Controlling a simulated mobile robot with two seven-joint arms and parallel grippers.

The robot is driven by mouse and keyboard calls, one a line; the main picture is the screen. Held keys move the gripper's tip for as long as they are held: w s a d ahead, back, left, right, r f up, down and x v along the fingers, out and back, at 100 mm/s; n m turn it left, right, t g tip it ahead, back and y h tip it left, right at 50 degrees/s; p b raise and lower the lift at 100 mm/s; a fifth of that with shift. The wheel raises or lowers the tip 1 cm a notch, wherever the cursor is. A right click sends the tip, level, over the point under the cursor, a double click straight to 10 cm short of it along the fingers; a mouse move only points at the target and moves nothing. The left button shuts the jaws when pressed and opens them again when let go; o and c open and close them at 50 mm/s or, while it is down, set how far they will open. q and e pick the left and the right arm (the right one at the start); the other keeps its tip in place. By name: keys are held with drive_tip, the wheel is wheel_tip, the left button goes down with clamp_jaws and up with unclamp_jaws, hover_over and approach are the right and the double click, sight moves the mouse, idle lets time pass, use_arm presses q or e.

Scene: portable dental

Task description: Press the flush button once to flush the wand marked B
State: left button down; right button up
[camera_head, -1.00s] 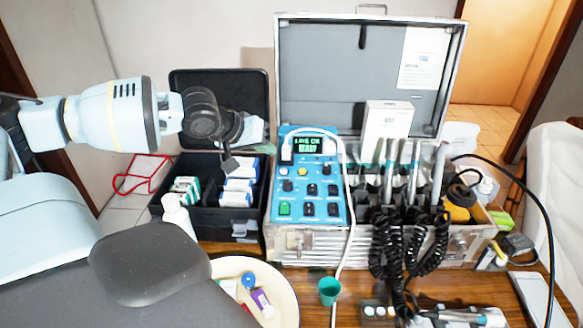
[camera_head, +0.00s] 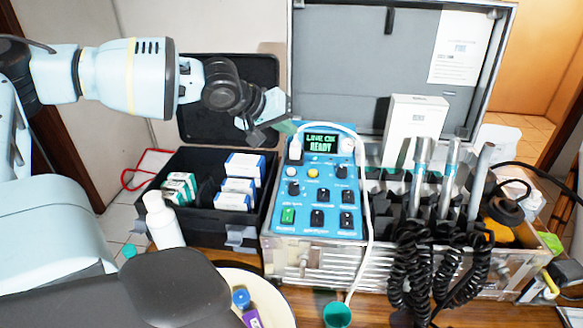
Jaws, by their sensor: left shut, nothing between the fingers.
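A blue control panel (camera_head: 330,223) sits in the left part of an open metal case. Its lit screen (camera_head: 321,143) shows READY in green. The panel carries a yellow button (camera_head: 313,173), a green switch (camera_head: 288,216) and several black knobs and switches. I cannot read which one is the flush button. Several metal wands (camera_head: 449,177) stand upright in the case to the right, with black coiled cords; no letter B is legible. My left gripper (camera_head: 259,137) is shut and empty, above the black box and left of the panel's screen. My right gripper is out of view.
A white hose (camera_head: 367,215) loops over the panel's top and right side. A black box (camera_head: 205,222) of small cartons stands left of the case. A white bottle (camera_head: 163,222), a cream basin (camera_head: 278,294) and a teal cup (camera_head: 337,314) stand in front. A white carton (camera_head: 414,130) stands behind the wands.

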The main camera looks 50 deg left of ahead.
use_arm(q)
drive_tip(key=b, duration=0.5)
hover_over(291, 171)
drive_tip(key=s, duration=0.1)
wheel_tip(291, 171, down, 7)
drive_tip(key=shift+f, duration=0.1)
drive_tip(key=shift+a+f, duration=0.1)
drive_tip(key=shift+f, duration=0.55)
idle(1.1)
drive_tip(key=shift+f+b, duration=0.4)
drive_tip(key=shift+f, duration=0.05)
drive_tip(key=shift+f, duration=0.5)
idle(0.7)
drive_tip(key=shift+r, duration=0.2)
drive_tip(key=shift+r+p, duration=0.4)
drive_tip(key=shift+r, duration=0.3)
